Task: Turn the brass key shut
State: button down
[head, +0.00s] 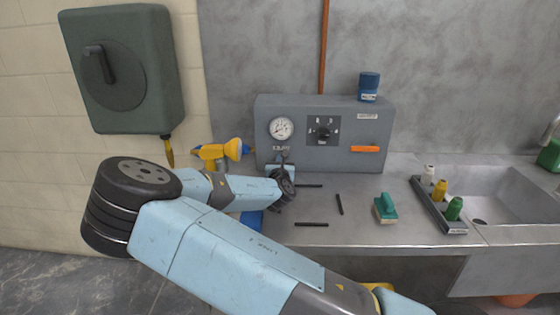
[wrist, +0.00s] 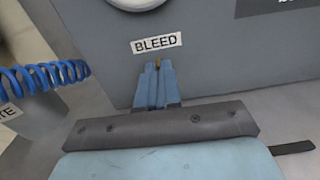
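The brass key (wrist: 157,63) shows as a small sliver at the front of the grey panel box (head: 350,160), just under the BLEED label (wrist: 157,43) in the wrist view. My gripper (wrist: 157,68) is at the panel front, below the round gauge (head: 281,128) in the head view. Its two light blue fingers are close together with the key between their tips, and look shut on it. Most of the key is hidden by the fingers. In the head view my gripper (head: 283,156) hides the key, and its turn angle is hard to tell.
The panel also has a black selector knob (head: 323,134) and an orange lever (head: 365,149). A blue jar (head: 369,87) stands on top. Black strips and a teal float (head: 385,208) lie on the counter. A bottle tray (head: 437,205) sits by the sink. A blue coiled hose (wrist: 40,76) is left of my gripper.

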jog(key=shift+w+r+m, duration=0.1)
jog(key=shift+r+m, duration=0.05)
jog(key=shift+m, duration=0.15)
jog(key=m, duration=0.4)
jog(key=shift+d+m, duration=0.2)
jog(key=shift+m, duration=0.1)
jog(key=m, duration=0.4)
jog(key=shift+w+d+m, duration=0.1)
jog(key=shift+d+m, duration=0.1)
jog(key=shift+m, duration=0.1)
jog(key=m, duration=0.4)
jog(key=shift+d, duration=0.15)
jog(key=shift+f+m, duration=0.2)
jog(key=shift+m, duration=1.8)
jog(key=shift+d, duration=0.1)
jog(key=c, duration=1.4)
grip_release()
jog(key=shift+w+f, duration=0.1)
jog(key=shift+f, duration=0.15)
jog(key=shift+c, duration=0.2)
jog(key=shift+o, duration=0.6)
